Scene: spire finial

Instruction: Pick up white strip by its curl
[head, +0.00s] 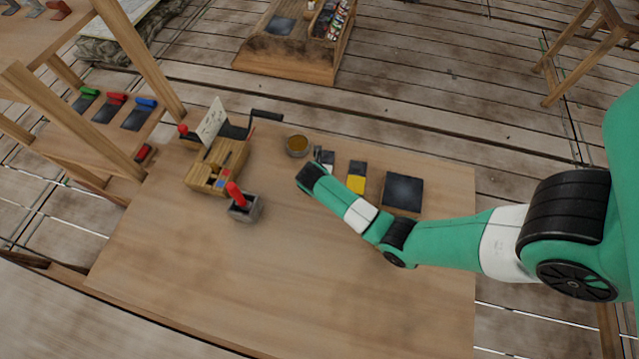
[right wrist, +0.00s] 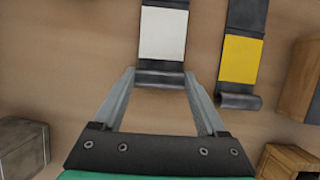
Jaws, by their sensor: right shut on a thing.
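The white strip (right wrist: 163,34) has a white middle and dark ends, with a rolled dark curl at its near end. In the right wrist view that curl lies between the two fingertips of my right gripper (right wrist: 160,78), which is shut on it. The strip (head: 327,165) is small in the head view and partly hidden behind my right wrist. My right gripper (head: 318,153) is at the strip there, its fingers barely visible. I cannot tell whether the strip is off the table. My left gripper is not in view.
A yellow strip (head: 356,184) with a similar curl lies just right, also in the right wrist view (right wrist: 241,60). A dark square pad (head: 403,192) is farther right. The table front (head: 270,290) is clear.

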